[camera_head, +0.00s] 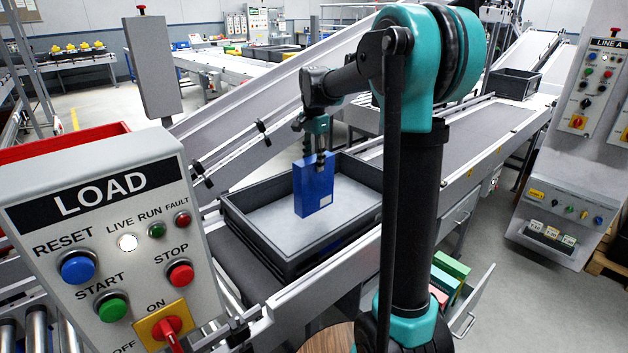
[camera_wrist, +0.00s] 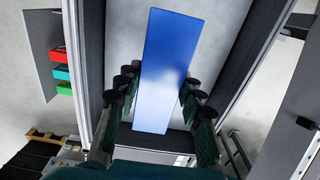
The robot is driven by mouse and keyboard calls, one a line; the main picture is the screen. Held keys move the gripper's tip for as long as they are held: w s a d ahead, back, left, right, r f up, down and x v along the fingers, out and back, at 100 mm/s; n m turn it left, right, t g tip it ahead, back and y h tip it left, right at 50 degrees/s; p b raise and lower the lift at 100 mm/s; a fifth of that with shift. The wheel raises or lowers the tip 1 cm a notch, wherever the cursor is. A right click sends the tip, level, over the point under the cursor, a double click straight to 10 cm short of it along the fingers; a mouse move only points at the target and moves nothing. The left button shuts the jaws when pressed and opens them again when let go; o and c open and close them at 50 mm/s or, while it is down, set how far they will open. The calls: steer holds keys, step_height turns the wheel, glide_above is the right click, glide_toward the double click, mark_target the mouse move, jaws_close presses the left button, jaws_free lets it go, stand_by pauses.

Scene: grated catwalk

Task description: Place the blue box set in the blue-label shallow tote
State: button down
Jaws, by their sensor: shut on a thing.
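The blue box set (camera_head: 314,187) is upright and hangs below my gripper (camera_head: 318,160), which is shut on its top part. In the head view the box is over the inside of a dark grey shallow tote (camera_head: 262,243) with a pale floor. I cannot tell whether the box's lower edge touches the tote floor. No blue label shows on the tote's visible sides. In the wrist view the blue box (camera_wrist: 165,65) fills the middle, with the fingers of my gripper (camera_wrist: 158,88) on its two sides.
The tote sits on a conveyor (camera_head: 440,165). A LOAD control panel (camera_head: 120,230) stands at front left, and a LINE A panel (camera_head: 590,90) at right. An open drawer (camera_head: 470,300) holds green and red boxes. Another dark tote (camera_head: 516,84) is farther up the conveyor.

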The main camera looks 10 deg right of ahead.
mark_target(314, 179)
steer(key=shift+f, duration=3.4)
steer(key=c, duration=1)
jaws_free()
steer(key=shift+f, duration=0.1)
steer(key=shift+o, duration=0.2)
step_height(314, 179, up, 12)
steer(key=shift+r, duration=0.15)
